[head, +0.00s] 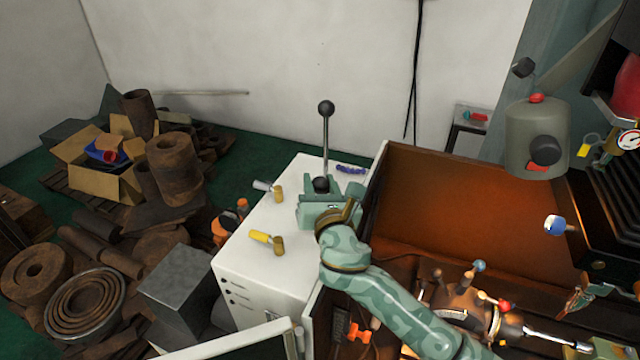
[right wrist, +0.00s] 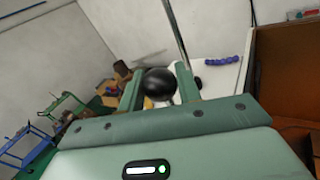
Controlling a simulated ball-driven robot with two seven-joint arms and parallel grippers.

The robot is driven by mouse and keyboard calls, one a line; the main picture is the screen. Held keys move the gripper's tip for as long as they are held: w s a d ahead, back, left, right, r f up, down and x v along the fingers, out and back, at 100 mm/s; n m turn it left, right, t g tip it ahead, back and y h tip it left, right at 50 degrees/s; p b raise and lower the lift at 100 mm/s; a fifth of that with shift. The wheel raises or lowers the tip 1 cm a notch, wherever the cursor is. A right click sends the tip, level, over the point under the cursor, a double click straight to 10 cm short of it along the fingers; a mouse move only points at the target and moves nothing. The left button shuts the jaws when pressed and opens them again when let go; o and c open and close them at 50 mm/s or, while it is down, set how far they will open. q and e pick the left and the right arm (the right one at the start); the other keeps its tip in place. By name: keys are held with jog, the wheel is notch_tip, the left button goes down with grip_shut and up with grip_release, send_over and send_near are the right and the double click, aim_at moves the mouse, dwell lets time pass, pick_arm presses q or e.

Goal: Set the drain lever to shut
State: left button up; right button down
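A black ball knob (head: 320,185) sits low on top of the white cabinet, near the foot of a tall upright metal lever. I take it to be the drain lever's knob, but no label can be read. My right gripper (head: 325,192) reaches over the cabinet to this knob. In the right wrist view the knob (right wrist: 160,83) lies between the two green fingers (right wrist: 160,88), filling most of the gap. Whether both fingers touch it cannot be made out. The knob's stem is hidden. My left gripper is not in view.
The tall lever with its black top knob (head: 326,108) stands right behind the fingers. A blue coil (head: 351,170) lies behind.

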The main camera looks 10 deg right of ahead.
notch_tip(320, 180, down, 6)
jog(key=shift+r+b, duration=0.15)
jog(key=shift+b, duration=1.1)
jog(key=shift+s, duration=0.1)
jog(key=c, duration=1)
grip_release()
jog(key=shift+r, duration=0.1)
jog(key=shift+s+b, duration=0.9)
jog(key=shift+s, duration=7.35)
